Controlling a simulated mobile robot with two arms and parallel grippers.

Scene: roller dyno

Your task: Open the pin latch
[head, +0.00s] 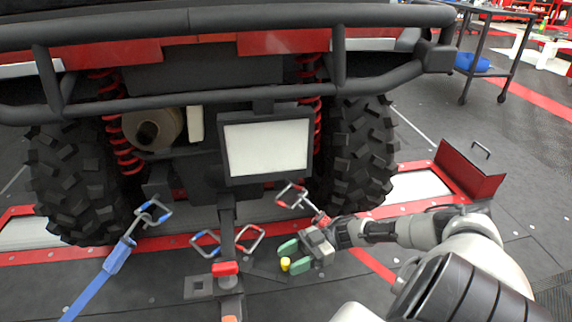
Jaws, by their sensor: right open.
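A small yellow knob (285,264) shows low in the middle of the head view, near the floor; it may be part of the pin latch, but its base is hard to make out. My right gripper (284,258) has green fingertips and comes in from the right. Its fingers are open and apart, with the yellow knob at the lower fingertip; I cannot tell whether they touch. My left gripper is not in view.
An off-road vehicle with knobby tires (358,155) stands behind. A white plate (266,148) hangs above. A red wedge (468,172) stands at right.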

